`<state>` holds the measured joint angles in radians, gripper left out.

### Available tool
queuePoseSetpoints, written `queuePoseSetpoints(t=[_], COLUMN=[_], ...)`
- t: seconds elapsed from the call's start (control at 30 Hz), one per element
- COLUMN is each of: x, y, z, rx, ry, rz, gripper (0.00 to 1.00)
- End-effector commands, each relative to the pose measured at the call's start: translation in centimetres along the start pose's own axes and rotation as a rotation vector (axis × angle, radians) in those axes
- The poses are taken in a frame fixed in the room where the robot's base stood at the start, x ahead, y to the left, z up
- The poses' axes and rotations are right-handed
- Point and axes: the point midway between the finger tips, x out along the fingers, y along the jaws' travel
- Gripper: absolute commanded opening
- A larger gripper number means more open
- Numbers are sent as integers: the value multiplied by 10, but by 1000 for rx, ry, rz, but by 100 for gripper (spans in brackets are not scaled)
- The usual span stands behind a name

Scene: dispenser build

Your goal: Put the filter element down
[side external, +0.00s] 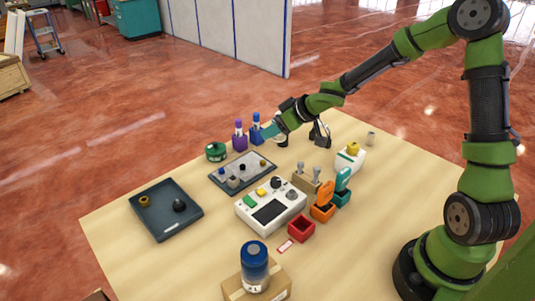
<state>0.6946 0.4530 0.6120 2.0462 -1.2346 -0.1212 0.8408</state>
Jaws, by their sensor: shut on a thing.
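My gripper (272,130) is at the far side of the table, beside the blue bottle (256,130). It is shut, with a teal part showing at its end. A small dark and pale thing (281,140) shows just below the fingers and looks like the filter element. It is small and partly covered by my gripper, so its shape is unclear. I cannot tell whether it touches the table.
A purple bottle (239,138) and green round container (216,152) stand left of my gripper. A grey tray with small parts (222,170), white control box (257,191) and dark tray (148,222) lie nearer. Orange (322,209) and teal (343,188) holders stand right.

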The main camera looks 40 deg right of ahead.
Motion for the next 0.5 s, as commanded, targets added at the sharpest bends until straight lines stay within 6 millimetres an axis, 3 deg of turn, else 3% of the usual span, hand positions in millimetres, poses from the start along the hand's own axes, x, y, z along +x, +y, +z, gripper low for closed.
queuePoseSetpoints(t=[0.3,0.4,0.5], x=[-24,-30,-31], y=[64,73,68], z=[22,29,33], rx=[19,16,-6], ry=[-1,-1,-1], rz=[25,18,-7], gripper=[16,16,16])
